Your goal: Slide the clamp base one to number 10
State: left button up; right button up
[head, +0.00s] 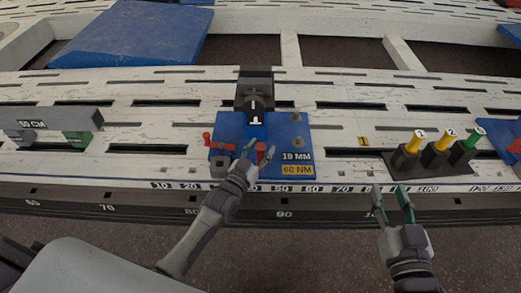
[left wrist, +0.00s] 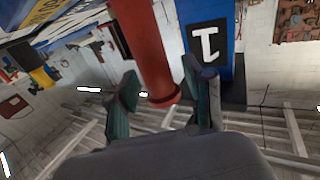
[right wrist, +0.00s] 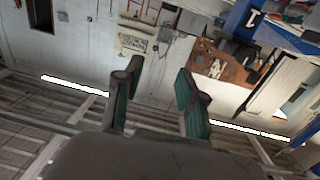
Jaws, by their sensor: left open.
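The clamp base one is a blue plate (head: 285,128) with a black clamp (head: 254,92) marked 1 on it. It sits at the bench's front edge, roughly above 20 to 60 on the number scale; the number 10 (head: 160,186) is left of it. It carries a red lever (head: 218,144) on its left and a red handle (left wrist: 154,45) near its front middle. My left gripper (head: 258,159) is open, with its fingers on either side of the red handle; contact is unclear. My right gripper (head: 390,190) is open and empty at the front edge, right of the base.
A black rack (head: 425,168) with yellow and green numbered tools stands to the right. A grey 50 CM block (head: 52,122) with a green part lies to the left. Another blue base (head: 497,135) is at the far right. The slotted bench is clear just left of the base.

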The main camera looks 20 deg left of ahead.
pick_arm(q)
grip_shut()
jog(key=shift+a, duration=0.15)
jog(key=a+p, duration=0.1)
jog(key=a, duration=0.1)
jog(key=s+a+p, duration=0.1)
jog(key=a, duration=0.2)
jog(key=shift+s+a, duration=0.15)
jog(key=shift+s, duration=0.05)
jog(key=s+a+p, duration=0.1)
jog(key=s+a, duration=0.3)
jog(key=a, duration=1)
pick_arm(e)
jog(key=s+d+f+g+h, duration=0.2)
jog(key=s+d+f+g, duration=0.2)
jog(key=s+f+g, duration=0.5)
notch_tip(320, 180, down, 3)
jog(key=shift+d+r+h, duration=0.1)
jog(key=shift+d+h, duration=0.05)
jog(key=shift+h, duration=0.25)
pick_arm(q)
jog(key=shift+s+a, duration=0.1)
jog(key=shift+a, duration=0.05)
